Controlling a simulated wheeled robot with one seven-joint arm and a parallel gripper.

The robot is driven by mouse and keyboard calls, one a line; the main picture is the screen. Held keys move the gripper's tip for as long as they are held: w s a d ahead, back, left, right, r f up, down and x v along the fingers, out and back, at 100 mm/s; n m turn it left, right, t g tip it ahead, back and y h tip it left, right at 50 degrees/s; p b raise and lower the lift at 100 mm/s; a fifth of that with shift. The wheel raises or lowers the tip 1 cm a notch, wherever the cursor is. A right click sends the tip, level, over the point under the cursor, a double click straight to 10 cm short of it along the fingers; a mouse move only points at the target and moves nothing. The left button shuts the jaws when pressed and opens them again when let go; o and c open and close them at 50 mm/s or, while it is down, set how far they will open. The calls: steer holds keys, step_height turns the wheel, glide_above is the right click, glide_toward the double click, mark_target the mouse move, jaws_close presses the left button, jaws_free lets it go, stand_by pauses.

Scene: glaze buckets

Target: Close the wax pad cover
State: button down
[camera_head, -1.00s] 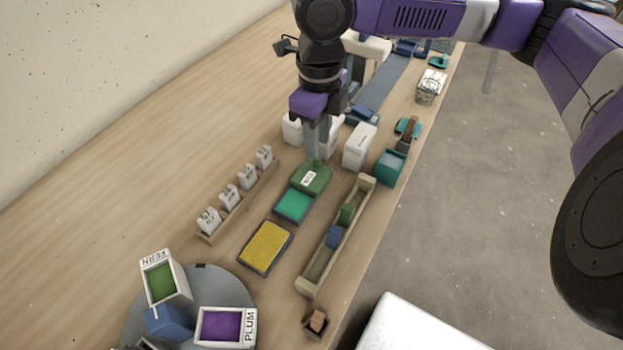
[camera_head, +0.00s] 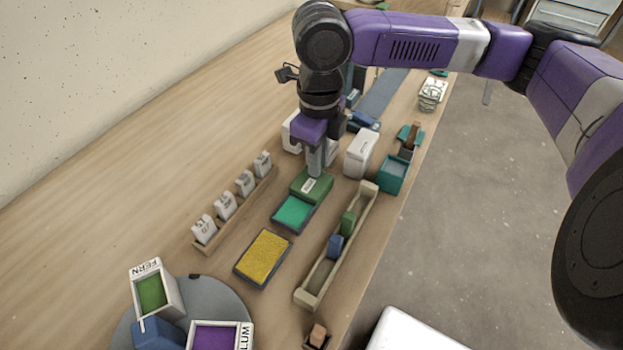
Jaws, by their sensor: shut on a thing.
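The wax pad (camera_head: 294,212) is a teal-green pad in a dark shallow case on the table. Its green cover (camera_head: 321,190), with a white label, is at the far edge of the pad, and the green surface is exposed. My gripper (camera_head: 316,174) points down and is shut on the cover's far part. The fingertips are partly hidden by the gripper and the cover, so the exact grip is unclear.
A yellow pad (camera_head: 263,256) lies nearer. A wooden trough (camera_head: 312,288) with green and blue blocks runs along the right. A rack of white tags (camera_head: 210,243) stands left. A white box (camera_head: 360,154) and teal bin (camera_head: 392,174) are close to the right.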

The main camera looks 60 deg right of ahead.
steer(key=shift+a, duration=0.1)
steer(key=shift+a+p, duration=0.65)
steer(key=shift+a, duration=2.65)
steer(key=c, duration=1.5)
jaws_free()
steer(key=shift+s, duration=0.1)
steer(key=shift+r, duration=0.1)
step_height(320, 180, up, 7)
steer(key=p, duration=0.5)
steer(key=shift+p, duration=0.4)
